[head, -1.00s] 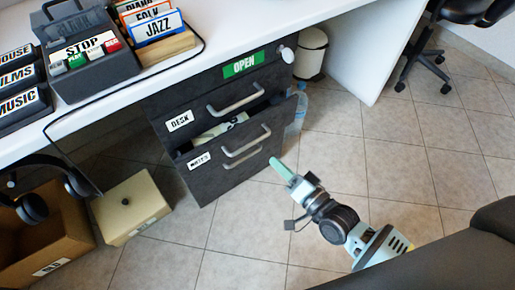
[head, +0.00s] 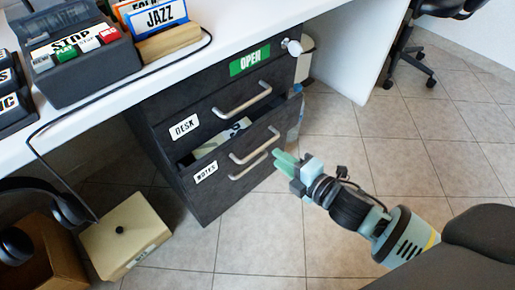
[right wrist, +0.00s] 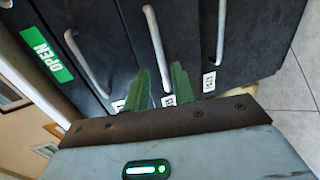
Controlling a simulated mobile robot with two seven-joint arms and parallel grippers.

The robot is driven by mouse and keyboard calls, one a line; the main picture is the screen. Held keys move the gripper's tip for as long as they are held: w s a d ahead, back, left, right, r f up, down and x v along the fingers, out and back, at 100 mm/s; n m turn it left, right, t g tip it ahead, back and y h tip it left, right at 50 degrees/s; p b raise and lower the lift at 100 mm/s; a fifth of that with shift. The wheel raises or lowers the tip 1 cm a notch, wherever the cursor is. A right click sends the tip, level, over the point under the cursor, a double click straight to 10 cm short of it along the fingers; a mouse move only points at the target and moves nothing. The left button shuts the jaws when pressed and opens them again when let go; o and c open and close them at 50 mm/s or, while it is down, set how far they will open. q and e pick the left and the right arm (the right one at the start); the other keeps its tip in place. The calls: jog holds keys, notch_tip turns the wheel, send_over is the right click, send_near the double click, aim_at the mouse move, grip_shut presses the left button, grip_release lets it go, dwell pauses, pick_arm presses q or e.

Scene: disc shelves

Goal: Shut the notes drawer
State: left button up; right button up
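The notes drawer (head: 216,182) is the dark front labelled NOTES under the desk drawer (head: 205,112). It stands partly pulled out, with pale papers (head: 222,138) showing in the gap above its front. Its silver handle (head: 255,147) runs across the front. My right gripper (head: 282,160) is in front of the right side of the drawer front, near the handle's right end. Contact with the front cannot be told. My left gripper is not in view.
A green OPEN sign (head: 250,60) is on the cabinet above the drawers. A cream box (head: 125,238) stands on the floor to the left. The tiled floor to the right is mostly clear, with an office chair (head: 408,75) behind.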

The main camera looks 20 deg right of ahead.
aim_at(263, 148)
jog(key=shift+w, duration=0.1)
jog(key=shift+b+x, duration=1.65)
jog(key=shift+x, duration=2.15)
grip_shut()
